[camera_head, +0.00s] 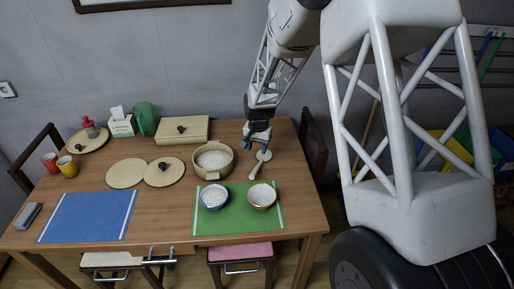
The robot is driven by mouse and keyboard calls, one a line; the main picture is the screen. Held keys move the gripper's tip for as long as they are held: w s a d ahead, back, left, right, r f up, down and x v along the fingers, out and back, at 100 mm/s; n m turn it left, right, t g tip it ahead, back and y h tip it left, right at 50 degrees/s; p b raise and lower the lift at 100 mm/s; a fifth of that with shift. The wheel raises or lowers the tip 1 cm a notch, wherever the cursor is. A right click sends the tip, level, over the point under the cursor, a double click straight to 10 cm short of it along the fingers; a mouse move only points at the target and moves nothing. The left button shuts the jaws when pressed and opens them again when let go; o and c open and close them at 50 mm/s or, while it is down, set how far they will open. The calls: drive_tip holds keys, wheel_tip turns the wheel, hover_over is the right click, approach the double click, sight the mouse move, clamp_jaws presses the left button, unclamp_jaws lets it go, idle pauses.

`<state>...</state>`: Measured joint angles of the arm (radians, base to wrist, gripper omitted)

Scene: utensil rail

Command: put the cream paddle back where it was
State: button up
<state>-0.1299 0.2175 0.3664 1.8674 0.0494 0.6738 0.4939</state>
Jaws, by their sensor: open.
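The cream paddle (256,169) lies on the wooden table to the right of the rice pot. Its round head points toward the back and its narrow handle toward the front. My gripper (258,145) is open, fingers pointing down, just behind and over the head end of the paddle. I cannot tell whether the fingers touch it. The rice pot (228,164) is beige, uncovered and filled with white grains.
A green mat (238,222) holds a blue-rimmed bowl (215,196) and a brown-rimmed bowl (262,195). Round boards (126,173), a lidded box (183,130) and a blue mat (88,216) lie left. Bare tabletop lies right of the paddle.

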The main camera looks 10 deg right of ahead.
idle(0.4)
drive_tip(key=s+d+r+n+t, duration=0.1)
drive_tip(key=s+d+r, duration=0.2)
drive_tip(key=s+r, duration=0.7)
drive_tip(key=s+d+r+n, duration=0.1)
drive_tip(key=s+d+r, duration=0.3)
drive_tip(key=s+r, duration=0.55)
drive_tip(key=s+d+r+n, duration=0.1)
drive_tip(key=s+r, duration=0.2)
drive_tip(key=s, duration=0.9)
drive_tip(key=s+d+r+n+t, duration=0.1)
drive_tip(key=s+d+r, duration=0.1)
drive_tip(key=s, duration=1)
drive_tip(key=shift+d+r+h, duration=0.25)
drive_tip(key=shift+r+h, duration=0.05)
drive_tip(key=shift+r, duration=0.3)
